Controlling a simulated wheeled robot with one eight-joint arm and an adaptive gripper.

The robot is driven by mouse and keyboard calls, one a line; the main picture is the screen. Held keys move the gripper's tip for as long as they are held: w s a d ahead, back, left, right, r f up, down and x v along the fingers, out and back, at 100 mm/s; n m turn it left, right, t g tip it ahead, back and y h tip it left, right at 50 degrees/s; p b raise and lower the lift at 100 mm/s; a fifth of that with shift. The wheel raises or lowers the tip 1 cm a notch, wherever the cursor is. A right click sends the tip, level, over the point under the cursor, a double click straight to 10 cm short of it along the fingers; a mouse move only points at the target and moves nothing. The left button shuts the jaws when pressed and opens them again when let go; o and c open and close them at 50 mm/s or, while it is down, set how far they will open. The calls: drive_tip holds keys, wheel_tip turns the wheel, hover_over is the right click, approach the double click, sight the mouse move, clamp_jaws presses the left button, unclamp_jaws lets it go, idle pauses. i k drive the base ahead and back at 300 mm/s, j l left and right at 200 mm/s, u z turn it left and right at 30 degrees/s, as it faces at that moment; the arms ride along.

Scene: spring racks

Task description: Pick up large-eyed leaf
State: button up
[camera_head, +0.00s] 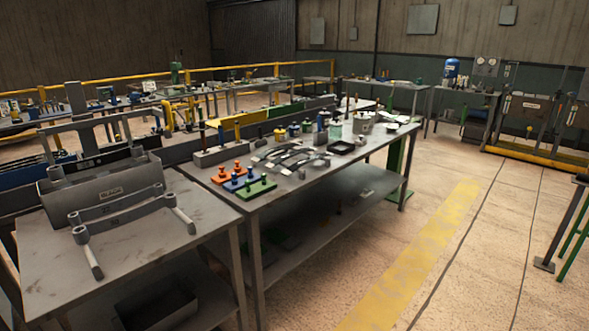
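Several grey curved leaves (290,157) lie close together on the middle of the long workbench (226,186). They are small in this view, so I cannot tell which of them has the large eyes. On the nearer table (60,268) at left stands a grey frame (122,207) with curved bars and round ends, in front of a grey curved trough (108,186). I cannot tell whether a leaf is part of that frame. My gripper is not in view.
Orange, blue and green pegged blocks (254,187) sit at the workbench's near end. Small jars and a dark tray (341,148) stand behind the leaves. The floor right of the workbench, with a yellow stripe (425,250), is clear.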

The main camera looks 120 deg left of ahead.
sight(56, 172)
drive_tip(key=u, duration=4.9)
